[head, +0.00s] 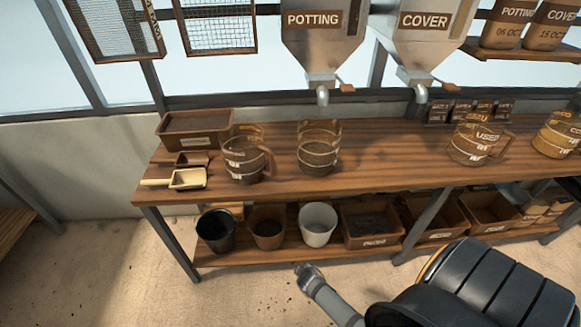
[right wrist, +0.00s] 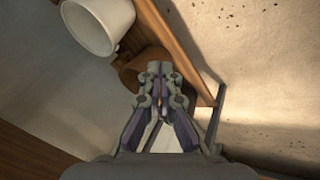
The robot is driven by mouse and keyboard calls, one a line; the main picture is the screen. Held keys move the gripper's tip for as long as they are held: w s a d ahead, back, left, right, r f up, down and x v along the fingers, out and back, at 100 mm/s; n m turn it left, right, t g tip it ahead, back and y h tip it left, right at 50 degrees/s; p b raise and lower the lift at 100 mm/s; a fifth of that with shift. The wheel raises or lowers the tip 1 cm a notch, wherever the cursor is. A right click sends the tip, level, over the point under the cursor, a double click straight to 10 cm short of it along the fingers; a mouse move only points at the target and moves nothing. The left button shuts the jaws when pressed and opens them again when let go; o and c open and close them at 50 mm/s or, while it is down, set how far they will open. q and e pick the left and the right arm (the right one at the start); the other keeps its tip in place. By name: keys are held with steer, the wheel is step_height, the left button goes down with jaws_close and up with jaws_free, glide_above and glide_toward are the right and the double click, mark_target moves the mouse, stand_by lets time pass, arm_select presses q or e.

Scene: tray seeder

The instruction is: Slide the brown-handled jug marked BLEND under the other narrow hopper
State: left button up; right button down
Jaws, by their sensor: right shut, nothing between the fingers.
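The POTTING hopper (head: 322,45) and the COVER hopper (head: 425,45) hang above the back of the bench, spouts down. On the bench, a jug with a brown handle (head: 240,160) stands at the left, and a second jug (head: 318,150) stands below the POTTING spout, slightly in front of it. I cannot read BLEND on either. A jug marked USED (head: 472,145) stands right of the COVER spout, its handle to the right. My right gripper (head: 303,268) is low in front of the bench, shut and empty; it also shows in the right wrist view (right wrist: 157,72). My left gripper is not in view.
Another jug (head: 557,138) stands at the far right. A soil tray (head: 195,130) and a scoop (head: 187,179) lie at the left end. The lower shelf holds a white pot (head: 317,226), other pots and crates. The bench (head: 395,160) is clear between the middle and USED jugs.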

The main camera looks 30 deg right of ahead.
steer(key=w+d+r+t+h+b, duration=0.1)
steer(key=w+d+r+h+b, duration=0.1)
steer(key=w+r, duration=0.3)
steer(key=w+d+r+t+h+b, duration=0.2)
steer(key=w+r, duration=0.3)
steer(key=r, duration=0.7)
steer(key=w+d+r+n+t+h+b, duration=0.1)
steer(key=w+d+r+t+h+b, duration=0.1)
steer(key=r, duration=0.7)
steer(key=shift+w+d+r+h+b, duration=0.1)
steer(key=shift+w+d+h+b, duration=0.15)
steer(key=shift+w+b, duration=0.2)
steer(key=shift+w+d+r+h+b, duration=0.1)
steer(key=shift+w+h+b, duration=0.15)
steer(key=shift+w, duration=0.3)
steer(key=shift+w+d+r+h+b, duration=0.1)
steer(key=shift+w+d+h+b, duration=0.1)
steer(key=shift+w+b, duration=0.3)
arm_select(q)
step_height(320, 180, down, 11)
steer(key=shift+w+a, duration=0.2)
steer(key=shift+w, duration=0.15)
arm_select(e)
steer(key=w+r+n+t+h, duration=0.2)
steer(key=w+r+n, duration=0.1)
steer(key=w+r, duration=0.3)
steer(key=shift+a+r+n+t, duration=0.2)
steer(key=shift+r+n+t, duration=0.1)
steer(key=shift+r+t, duration=0.1)
